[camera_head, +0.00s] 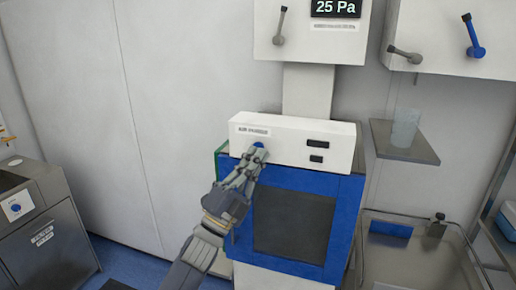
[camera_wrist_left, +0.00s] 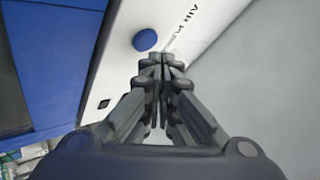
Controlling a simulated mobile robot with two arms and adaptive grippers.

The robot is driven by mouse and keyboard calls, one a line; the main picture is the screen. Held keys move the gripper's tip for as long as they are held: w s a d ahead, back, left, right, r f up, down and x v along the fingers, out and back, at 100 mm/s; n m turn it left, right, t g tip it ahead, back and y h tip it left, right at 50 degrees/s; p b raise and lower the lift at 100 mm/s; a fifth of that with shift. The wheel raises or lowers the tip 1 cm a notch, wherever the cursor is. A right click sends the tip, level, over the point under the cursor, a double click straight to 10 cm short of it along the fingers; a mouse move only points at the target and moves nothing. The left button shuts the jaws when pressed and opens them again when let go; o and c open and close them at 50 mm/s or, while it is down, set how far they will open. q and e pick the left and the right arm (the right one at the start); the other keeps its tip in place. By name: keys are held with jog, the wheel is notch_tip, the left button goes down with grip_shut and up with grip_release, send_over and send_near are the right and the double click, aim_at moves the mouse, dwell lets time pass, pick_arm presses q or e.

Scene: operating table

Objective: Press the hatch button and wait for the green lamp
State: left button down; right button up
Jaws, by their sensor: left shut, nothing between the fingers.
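The hatch is a blue-framed box with a dark window (camera_head: 292,225) and a white control panel (camera_head: 338,148) on top, labelled at its upper left. A round blue button (camera_head: 259,145) sits below the label; it also shows in the left wrist view (camera_wrist_left: 145,40). My left gripper (camera_head: 255,155) is shut and empty, its fingertips right at the button. In the left wrist view the fingertips (camera_wrist_left: 160,62) are just below and right of the button; I cannot tell if they touch it. Two small dark rectangles (camera_head: 318,142) are on the panel. No green lamp shows lit.
A white box with a "25 Pa" display (camera_head: 336,8) is above the hatch. A shelf (camera_head: 382,141) with a clear cup (camera_head: 405,128) is to the right, above a metal basin (camera_head: 415,262). A grey cabinet (camera_head: 45,225) stands at the left. The wall between is bare.

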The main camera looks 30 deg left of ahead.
pick_arm(q)
jog(key=shift+w, duration=0.2)
jog(key=shift+w+a+h, duration=0.1)
jog(key=shift+w+h, duration=0.15)
jog(key=shift+h, duration=0.05)
jog(key=shift+w+a, duration=0.1)
jog(key=shift+w, duration=0.2)
dwell(0.7)
jog(key=shift+s, duration=0.1)
jog(key=shift+s+d, duration=0.2)
jog(key=shift+s, duration=0.5)
jog(key=s, duration=0.2)
jog(key=s+d, duration=0.1)
jog(key=s, duration=0.1)
jog(key=shift+s, duration=0.4)
